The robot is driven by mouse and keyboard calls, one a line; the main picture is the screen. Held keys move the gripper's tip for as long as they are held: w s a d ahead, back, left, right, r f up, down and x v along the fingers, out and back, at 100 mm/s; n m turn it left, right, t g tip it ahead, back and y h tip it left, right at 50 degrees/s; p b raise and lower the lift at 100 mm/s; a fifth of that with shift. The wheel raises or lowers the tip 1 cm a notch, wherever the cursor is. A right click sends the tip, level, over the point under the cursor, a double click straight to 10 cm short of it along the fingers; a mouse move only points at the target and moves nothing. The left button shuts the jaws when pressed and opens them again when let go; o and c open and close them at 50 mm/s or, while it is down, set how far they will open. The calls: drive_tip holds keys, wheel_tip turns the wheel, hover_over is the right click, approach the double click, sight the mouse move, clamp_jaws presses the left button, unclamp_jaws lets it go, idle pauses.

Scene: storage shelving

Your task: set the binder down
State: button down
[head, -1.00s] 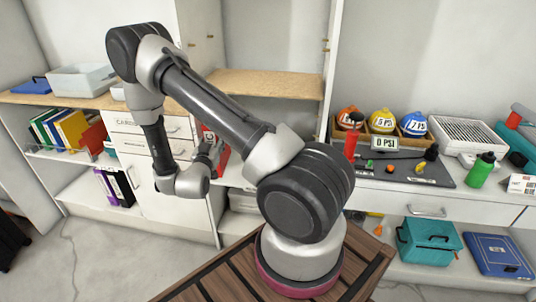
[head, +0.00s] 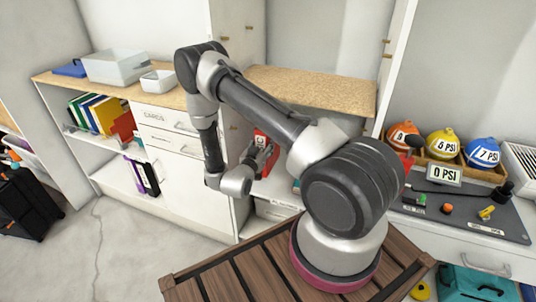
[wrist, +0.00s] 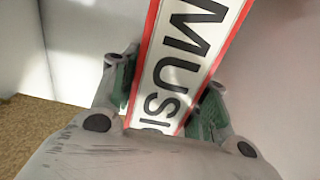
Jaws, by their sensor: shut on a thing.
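The red binder (head: 264,142) is held upright or nearly so, in front of the open shelving; my arm partly hides it. In the wrist view the binder (wrist: 181,64) shows a white label with a red border and the letters "MUSI", tilted in the picture. My gripper (head: 262,157) is closed around it, with a green-padded finger on either side in the wrist view (wrist: 163,100). The binder's lower end is hidden behind the gripper body.
Several coloured binders (head: 96,114) stand on the left shelf, and dark and purple ones (head: 143,176) below. A wooden shelf board (head: 315,90) is bare. White drawers (head: 168,120) lie left of my gripper.

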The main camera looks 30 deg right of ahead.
drive_tip(key=shift+f, duration=2.15)
drive_tip(key=c, duration=0.8)
unclamp_jaws()
drive_tip(key=shift+o, duration=0.2)
drive_tip(key=v, duration=1.2)
